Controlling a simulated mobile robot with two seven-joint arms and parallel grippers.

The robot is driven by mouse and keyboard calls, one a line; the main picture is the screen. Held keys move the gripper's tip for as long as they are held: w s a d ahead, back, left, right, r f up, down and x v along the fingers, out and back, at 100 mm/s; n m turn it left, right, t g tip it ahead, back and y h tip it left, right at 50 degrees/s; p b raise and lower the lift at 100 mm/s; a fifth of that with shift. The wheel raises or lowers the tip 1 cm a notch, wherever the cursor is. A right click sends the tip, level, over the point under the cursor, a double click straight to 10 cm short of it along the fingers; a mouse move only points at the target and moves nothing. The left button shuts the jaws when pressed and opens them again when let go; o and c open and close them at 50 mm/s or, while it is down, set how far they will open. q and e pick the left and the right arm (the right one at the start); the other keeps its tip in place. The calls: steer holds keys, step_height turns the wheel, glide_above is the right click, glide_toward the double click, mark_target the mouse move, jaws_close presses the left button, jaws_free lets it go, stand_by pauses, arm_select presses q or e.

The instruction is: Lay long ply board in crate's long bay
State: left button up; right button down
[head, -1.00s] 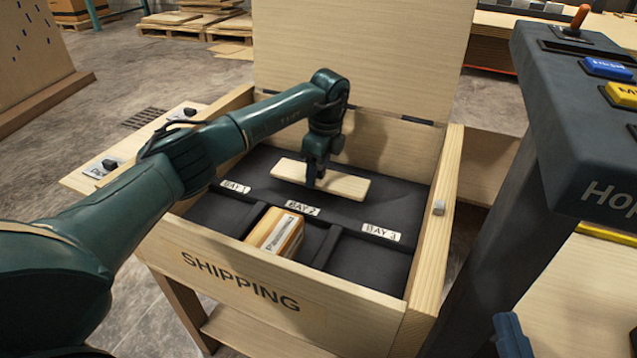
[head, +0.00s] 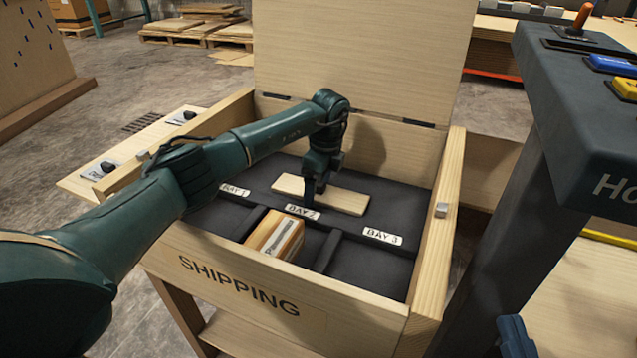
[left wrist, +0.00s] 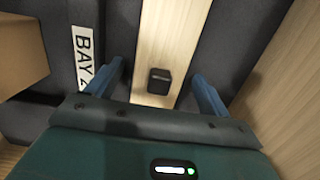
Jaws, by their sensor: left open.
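The long ply board (head: 345,199) is a pale flat plank. It lies in the long dark bay (head: 395,205) at the back of the SHIPPING crate (head: 190,252), behind the bay labels. In the left wrist view the board (left wrist: 168,35) carries a small dark grip block (left wrist: 158,80). My left gripper (head: 310,200) is over the board; in its wrist view the gripper (left wrist: 158,80) is open, its blue fingers apart on either side of the block without touching it. Part of what looks like my right gripper (head: 515,337) shows at the bottom right; its jaws are not readable.
A cardboard box (head: 275,235) sits in the middle front bay behind the front wall. The crate's lid (head: 360,60) stands open at the back. A dark console (head: 590,130) stands close on the right. The BAY 3 compartment (head: 370,268) is empty.

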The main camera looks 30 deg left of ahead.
mark_target(318, 183)
arm_select(q)
steer(key=shift+r, duration=0.15)
steer(key=r+p, duration=0.2)
steer(key=r, duration=0.2)
steer(key=shift+d, duration=0.2)
step_height(318, 183, up, 8)
steer(key=d+p, duration=0.1)
steer(key=p, duration=0.1)
steer(key=shift+p, duration=0.3)
arm_select(e)
steer(key=shift+d+n+h, duration=0.4)
steer(key=shift+d+h, duration=0.1)
steer(key=shift+f, duration=0.15)
